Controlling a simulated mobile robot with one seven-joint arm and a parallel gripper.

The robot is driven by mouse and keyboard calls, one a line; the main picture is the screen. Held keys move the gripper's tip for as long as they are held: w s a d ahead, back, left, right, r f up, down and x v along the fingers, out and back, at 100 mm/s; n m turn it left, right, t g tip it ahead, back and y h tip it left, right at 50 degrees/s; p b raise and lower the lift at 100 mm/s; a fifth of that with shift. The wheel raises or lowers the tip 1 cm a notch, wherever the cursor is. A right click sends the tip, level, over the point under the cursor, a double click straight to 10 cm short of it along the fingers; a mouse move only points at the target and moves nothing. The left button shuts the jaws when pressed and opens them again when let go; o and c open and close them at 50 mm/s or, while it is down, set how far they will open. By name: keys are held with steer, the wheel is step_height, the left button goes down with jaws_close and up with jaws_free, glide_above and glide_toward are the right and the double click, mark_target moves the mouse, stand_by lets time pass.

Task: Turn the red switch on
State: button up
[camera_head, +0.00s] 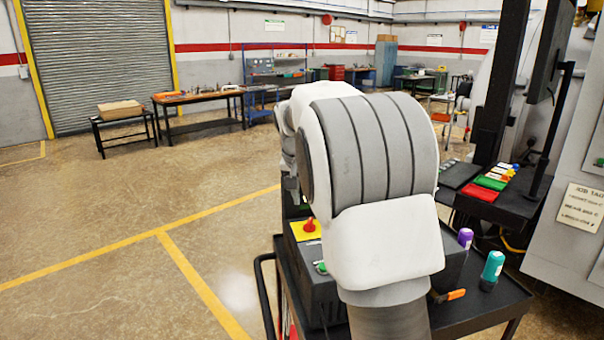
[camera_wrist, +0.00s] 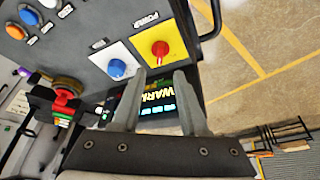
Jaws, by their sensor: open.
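The red switch (camera_wrist: 160,48) is a round red knob on a yellow square plate (camera_wrist: 149,40), and it sits just beyond my fingertips in the wrist view. My gripper (camera_wrist: 160,76) is open, its two grey fingers spread apart with nothing between them. It appears apart from the knob. In the head view the red switch (camera_head: 309,226) shows on its yellow plate at the top of a dark control box, left of my arm. My arm hides the gripper and much of the box there. The knob's exact turn angle is hard to tell.
A blue knob (camera_wrist: 117,69) on a white plate sits beside the red switch. A small lit screen (camera_wrist: 158,102) shows between my fingers. A black cart handle (camera_wrist: 210,20) runs close by on the right. Purple (camera_head: 465,238) and teal (camera_head: 492,266) bottles stand on the cart.

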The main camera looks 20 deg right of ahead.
steer(key=v, duration=0.9)
steer(key=shift+r, duration=0.3)
